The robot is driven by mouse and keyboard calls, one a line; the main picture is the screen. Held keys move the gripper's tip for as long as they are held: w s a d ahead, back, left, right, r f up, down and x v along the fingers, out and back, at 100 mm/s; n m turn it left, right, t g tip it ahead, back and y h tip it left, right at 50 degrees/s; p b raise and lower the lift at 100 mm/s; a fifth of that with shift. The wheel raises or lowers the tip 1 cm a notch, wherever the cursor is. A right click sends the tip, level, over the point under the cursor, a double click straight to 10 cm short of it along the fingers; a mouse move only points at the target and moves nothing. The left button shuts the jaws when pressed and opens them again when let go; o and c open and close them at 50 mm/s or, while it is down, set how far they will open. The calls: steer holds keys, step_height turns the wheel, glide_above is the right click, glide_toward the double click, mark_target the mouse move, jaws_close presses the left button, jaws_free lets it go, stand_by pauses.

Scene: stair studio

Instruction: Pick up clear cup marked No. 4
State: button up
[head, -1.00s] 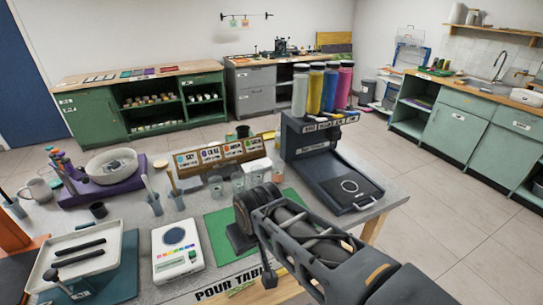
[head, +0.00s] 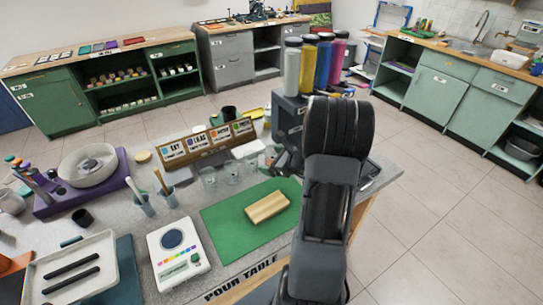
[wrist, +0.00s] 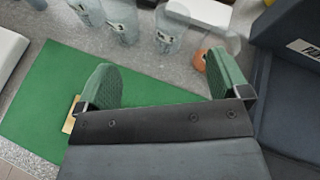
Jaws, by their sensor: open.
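Clear cups stand in a row on the grey pour table. In the head view I see a left cup (head: 208,179), a middle cup (head: 232,174) and a right cup (head: 250,169). The wrist view shows cups at its top edge, including one (wrist: 121,22) and another (wrist: 171,32), with dark marks too small to read for certain. I cannot tell which is No. 4. My gripper (wrist: 162,78) is open and empty, its green-padded fingers apart over the table, short of the cups in the picture. In the head view my arm hides the gripper.
A green mat (head: 224,237) holds a wooden block (head: 267,207). A label rack (head: 208,147) stands behind the cups. A dark dispenser (head: 288,108) with tall bottles stands right of them. A white scale (head: 179,251) and brush cups are at left.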

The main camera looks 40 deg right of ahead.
steer(key=d+f+m+t+h, duration=0.1)
steer(key=d+f+m+h, duration=0.2)
steer(key=d+m, duration=0.3)
steer(key=p, duration=0.2)
glide_toward(268, 150)
steer(key=shift+w+a+f+h, duration=0.3)
steer(key=shift+w+f, duration=0.2)
steer(key=shift+w, duration=0.15)
steer(key=shift+p+x, duration=0.8)
steer(key=shift+x, duration=2.1)
steer(key=c, duration=1)
steer(key=shift+r, duration=0.15)
